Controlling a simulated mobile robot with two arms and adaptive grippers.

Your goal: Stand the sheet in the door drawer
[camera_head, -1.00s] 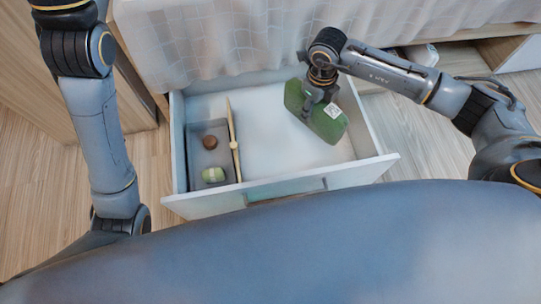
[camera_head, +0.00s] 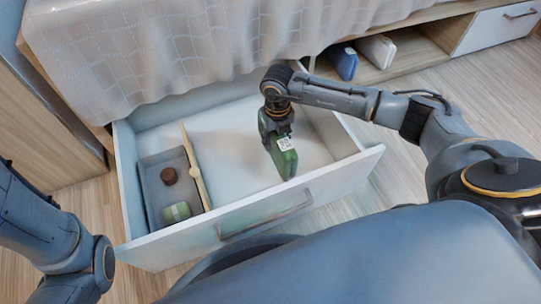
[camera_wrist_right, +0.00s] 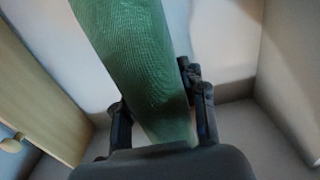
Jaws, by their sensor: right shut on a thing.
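The sheet is a green folded pack (camera_head: 284,160) with a white printed label, seen in the head view inside the open white drawer (camera_head: 340,172). My right gripper (camera_head: 277,112) is shut on the sheet near its upper end. The sheet hangs down, its narrow side towards the head camera, over the large right-hand compartment. I cannot tell if it touches the drawer floor. In the right wrist view the green sheet (camera_wrist_right: 135,60) runs between the two fingers of my right gripper (camera_wrist_right: 162,105). My left gripper is out of view; only part of the left arm shows.
A wooden divider (camera_head: 195,168) splits the drawer. A grey tray (camera_head: 154,186) left of it holds a brown round item (camera_head: 168,176) and a green roll (camera_head: 177,212). A bed cover (camera_head: 170,50) hangs behind. A blue item (camera_head: 341,61) and a whitish item (camera_head: 377,50) stand on an open shelf.

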